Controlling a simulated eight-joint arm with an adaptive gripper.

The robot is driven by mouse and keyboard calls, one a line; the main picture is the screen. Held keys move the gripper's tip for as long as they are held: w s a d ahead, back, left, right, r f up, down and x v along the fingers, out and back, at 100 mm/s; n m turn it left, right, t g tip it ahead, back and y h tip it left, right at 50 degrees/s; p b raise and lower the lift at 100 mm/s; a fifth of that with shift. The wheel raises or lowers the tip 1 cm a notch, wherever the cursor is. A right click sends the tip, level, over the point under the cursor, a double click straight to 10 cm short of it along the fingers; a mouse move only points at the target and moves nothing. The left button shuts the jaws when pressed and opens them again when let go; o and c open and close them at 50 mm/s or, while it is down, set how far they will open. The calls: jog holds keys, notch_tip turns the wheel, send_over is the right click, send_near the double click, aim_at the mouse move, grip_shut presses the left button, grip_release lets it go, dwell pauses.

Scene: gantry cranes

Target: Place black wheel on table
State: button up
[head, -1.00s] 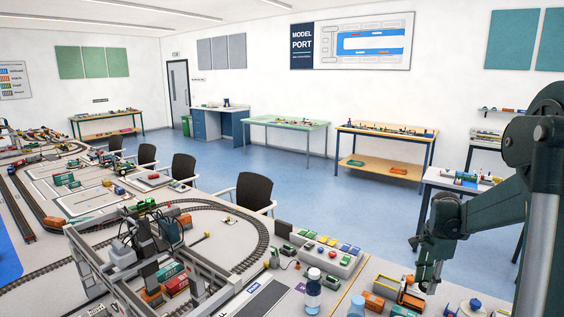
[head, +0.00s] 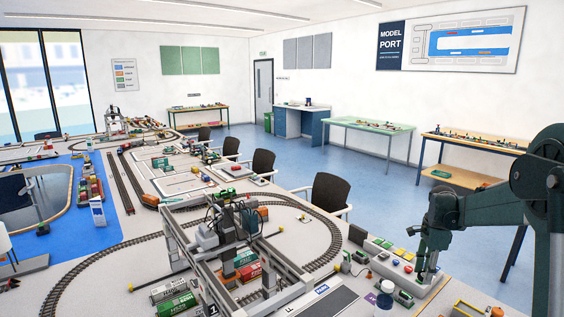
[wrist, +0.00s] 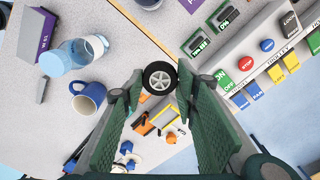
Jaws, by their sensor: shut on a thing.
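The black wheel (wrist: 160,78), with a pale hub, sits between the fingertips in the wrist view. My gripper (wrist: 160,85) is shut on it. In the head view my gripper (head: 427,272) hangs above the right part of the model table, near the control panel; I cannot make out the wheel there. The table's light grey top (wrist: 35,150) shows below the gripper in the wrist view. The wheel looks held above the surface; its exact height is hard to tell.
A control panel with coloured buttons (wrist: 266,45) is near the wheel. A blue mug (wrist: 90,98), a clear bottle (wrist: 80,53) and a purple box (wrist: 34,32) stand to the left. An orange toy vehicle (wrist: 160,118) lies below. The gantry crane (head: 235,255) rises left of my gripper.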

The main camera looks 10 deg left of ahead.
send_over(360, 302)
notch_tip(360, 302, down, 12)
jog(key=shift+r+n, duration=0.15)
jog(key=shift+n, duration=0.25)
jog(key=shift+s, duration=0.1)
jog(key=shift+f+b, duration=0.3)
jog(key=shift+f, duration=2.8)
jog(key=shift+f, duration=1.9)
jog(key=shift+f+b, duration=0.15)
jog(key=shift+b, duration=0.25)
